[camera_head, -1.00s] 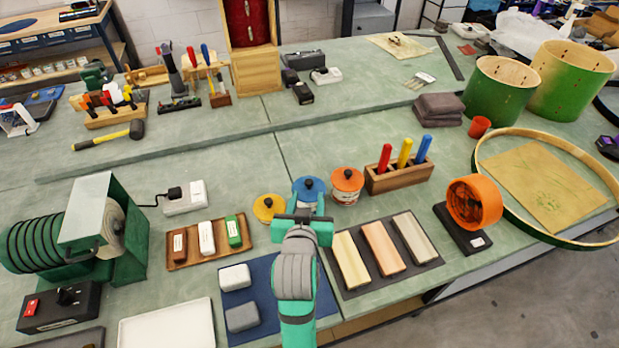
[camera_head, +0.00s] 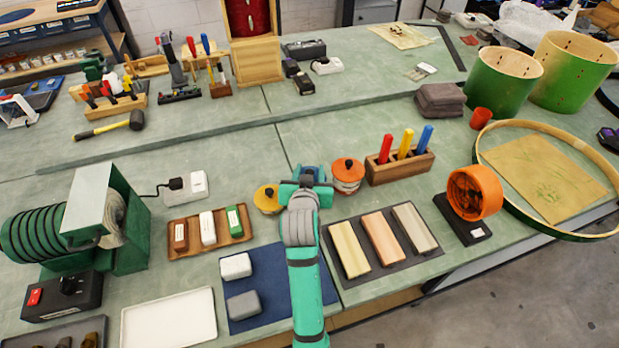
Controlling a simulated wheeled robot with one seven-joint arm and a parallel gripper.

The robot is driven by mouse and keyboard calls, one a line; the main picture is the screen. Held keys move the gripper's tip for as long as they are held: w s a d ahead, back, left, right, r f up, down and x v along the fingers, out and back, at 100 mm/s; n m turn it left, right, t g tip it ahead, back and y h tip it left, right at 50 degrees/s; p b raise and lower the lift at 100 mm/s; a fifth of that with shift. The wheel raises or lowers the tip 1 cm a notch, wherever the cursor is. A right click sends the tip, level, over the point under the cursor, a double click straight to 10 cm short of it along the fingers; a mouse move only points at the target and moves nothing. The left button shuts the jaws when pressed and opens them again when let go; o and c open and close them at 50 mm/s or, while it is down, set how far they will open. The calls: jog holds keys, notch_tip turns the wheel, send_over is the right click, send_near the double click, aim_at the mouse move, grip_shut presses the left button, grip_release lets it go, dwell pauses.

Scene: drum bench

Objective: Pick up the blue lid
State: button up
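The blue lid (camera_head: 315,170) is mostly hidden behind my gripper (camera_head: 306,180); only a bit of blue shows past it. It sits between a jar with a yellow lid (camera_head: 267,194) on the left and a jar with an orange lid (camera_head: 347,169) on the right. My gripper is over or right at the blue lid, seen from behind. Its fingertips are hidden, so I cannot tell whether they are open, shut or touching the lid.
A wooden holder with red, yellow and blue sticks (camera_head: 399,164) stands right of the jars. A wooden tray with small blocks (camera_head: 210,231) lies to the left. Wooden bars (camera_head: 381,237) lie on a dark mat at the right. The bench behind the jars is clear.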

jog(key=shift+c, duration=0.6)
grip_shut()
jog(key=shift+r, duration=0.1)
